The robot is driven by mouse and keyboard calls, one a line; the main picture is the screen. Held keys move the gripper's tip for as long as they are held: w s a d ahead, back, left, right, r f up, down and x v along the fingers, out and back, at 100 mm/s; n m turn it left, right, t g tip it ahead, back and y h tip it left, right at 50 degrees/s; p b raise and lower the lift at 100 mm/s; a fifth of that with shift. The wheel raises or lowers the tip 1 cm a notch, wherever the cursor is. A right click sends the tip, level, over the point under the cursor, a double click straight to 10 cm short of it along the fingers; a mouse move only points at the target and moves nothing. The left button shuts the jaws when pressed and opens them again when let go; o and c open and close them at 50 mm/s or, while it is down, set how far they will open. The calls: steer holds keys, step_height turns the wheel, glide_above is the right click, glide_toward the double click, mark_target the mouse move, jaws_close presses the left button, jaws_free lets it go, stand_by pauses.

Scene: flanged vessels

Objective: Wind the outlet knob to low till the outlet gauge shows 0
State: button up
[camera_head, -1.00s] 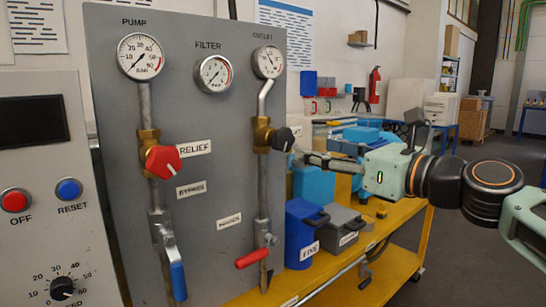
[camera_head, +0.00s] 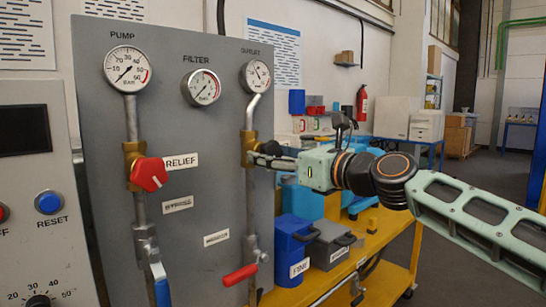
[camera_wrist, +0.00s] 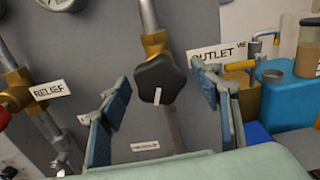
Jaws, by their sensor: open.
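The black lobed outlet knob (camera_wrist: 160,76) sits on a brass valve in the wrist view, its white mark pointing down. In the head view the knob (camera_head: 270,148) is partly covered by my gripper (camera_head: 262,157). My gripper (camera_wrist: 160,88) is open, with one blue-padded finger on each side of the knob and gaps showing. I cannot tell how deep the knob sits between the fingers. The outlet gauge (camera_head: 255,77) is above on the same pipe; its needle is too small to read surely, but does not look settled at an end.
The red relief knob (camera_head: 148,173) is to the left on the grey panel (camera_head: 205,130). A red-handled lever (camera_head: 240,275) is below on the outlet pipe. A blue box (camera_head: 292,250) and a grey box (camera_head: 330,244) stand on the yellow bench to the right.

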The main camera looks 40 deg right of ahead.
steer(key=shift+c, duration=0.3)
steer(key=c, duration=1.1)
